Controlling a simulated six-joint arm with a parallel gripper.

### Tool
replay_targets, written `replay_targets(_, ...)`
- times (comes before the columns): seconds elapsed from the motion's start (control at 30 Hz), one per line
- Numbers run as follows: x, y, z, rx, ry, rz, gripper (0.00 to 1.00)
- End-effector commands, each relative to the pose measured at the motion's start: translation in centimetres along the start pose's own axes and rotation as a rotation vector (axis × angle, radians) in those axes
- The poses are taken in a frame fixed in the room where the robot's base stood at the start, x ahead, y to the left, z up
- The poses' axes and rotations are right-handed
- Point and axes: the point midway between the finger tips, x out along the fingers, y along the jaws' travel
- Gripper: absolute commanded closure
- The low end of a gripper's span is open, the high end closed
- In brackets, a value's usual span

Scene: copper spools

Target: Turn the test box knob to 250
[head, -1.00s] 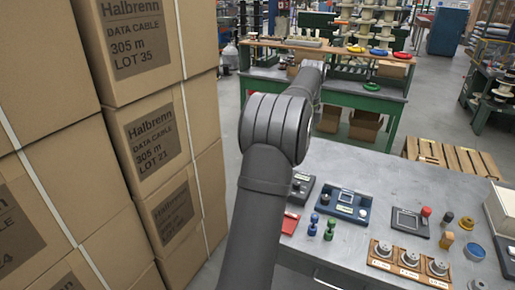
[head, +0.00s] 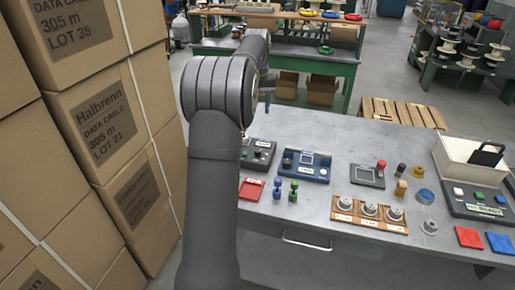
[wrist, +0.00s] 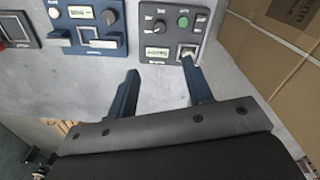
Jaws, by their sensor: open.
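A dark grey box (head: 260,153) stands at the left end of the bench. In the wrist view, the grey box (wrist: 172,28) shows a small display, a green knob (wrist: 183,21), a dark knob with marks around it, and a pale square part near its lower edge. Beside it is a blue box (head: 305,166) with a display and a round knob (wrist: 108,16). I cannot read the displays or any knob's setting. My gripper (wrist: 161,82) is open and empty, its fingers below the grey box in the wrist view. One fingertip overlaps the pale part; contact is unclear.
Tall stacked cartons (head: 105,120) stand close to my arm on the left. On the bench (head: 330,128) are blue and green pegs, a red tray (head: 252,188), a wooden rack of weights (head: 368,214), and a meter with a white bin (head: 465,155) at the right.

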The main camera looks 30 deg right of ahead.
Motion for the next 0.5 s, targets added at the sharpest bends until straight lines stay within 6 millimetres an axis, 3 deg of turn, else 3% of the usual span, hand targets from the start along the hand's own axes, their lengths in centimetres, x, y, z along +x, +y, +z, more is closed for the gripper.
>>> replay_targets(0.23, 0.22, -0.26, 0.05, -0.456, 0.002, 0.008, 0.53)
replay_targets(0.5, 0.54, -0.34, 0.09, -0.656, 0.001, 0.012, 0.53)
